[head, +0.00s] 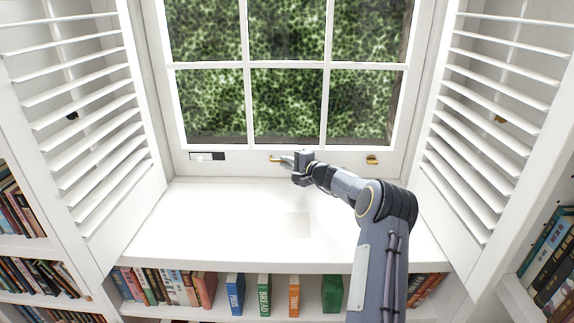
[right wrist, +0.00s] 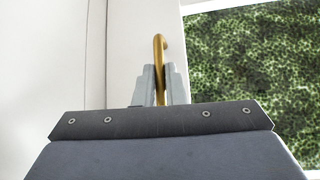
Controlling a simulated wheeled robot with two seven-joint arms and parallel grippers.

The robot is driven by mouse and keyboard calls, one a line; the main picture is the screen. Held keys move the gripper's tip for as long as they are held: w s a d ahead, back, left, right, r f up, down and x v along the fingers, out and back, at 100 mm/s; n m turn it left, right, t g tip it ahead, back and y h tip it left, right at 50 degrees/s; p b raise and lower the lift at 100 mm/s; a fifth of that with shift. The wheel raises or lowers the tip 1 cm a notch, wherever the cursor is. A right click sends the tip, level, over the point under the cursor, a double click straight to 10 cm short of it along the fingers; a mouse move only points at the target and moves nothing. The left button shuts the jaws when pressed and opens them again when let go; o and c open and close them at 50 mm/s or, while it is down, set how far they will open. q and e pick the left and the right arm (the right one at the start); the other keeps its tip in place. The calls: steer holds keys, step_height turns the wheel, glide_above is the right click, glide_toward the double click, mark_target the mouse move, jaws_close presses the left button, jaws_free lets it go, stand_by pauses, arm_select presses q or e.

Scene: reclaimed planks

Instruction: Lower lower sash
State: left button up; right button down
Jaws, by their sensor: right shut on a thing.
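The lower sash (head: 230,166) is a white frame with several panes, and green foliage shows through the glass. Its bottom rail is close to the white sill; I cannot tell if a gap remains. Two brass handles sit on the rail, the left one (head: 274,159) and the right one (head: 372,160). My right gripper (head: 286,160) is at the left handle. In the right wrist view its grey fingers (right wrist: 161,88) are shut on the curved brass bar (right wrist: 159,50), whose top sticks out above them. My left gripper is out of view.
Louvred shutters stand open at the left (head: 92,130) and right (head: 485,130). The white sill (head: 200,215) is bare. A small black-and-white plate (head: 207,156) is on the rail.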

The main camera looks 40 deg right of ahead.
steer(key=shift+s+f, duration=0.1)
steer(key=shift+f, duration=0.45)
steer(key=c, duration=1.6)
jaws_free()
steer(key=shift+o, duration=0.5)
steer(key=shift+r, duration=0.15)
steer(key=shift+r, duration=0.1)
steer(key=s, duration=0.5)
steer(key=s+r, duration=0.1)
steer(key=s, duration=0.1)
steer(key=shift+s+d, duration=0.35)
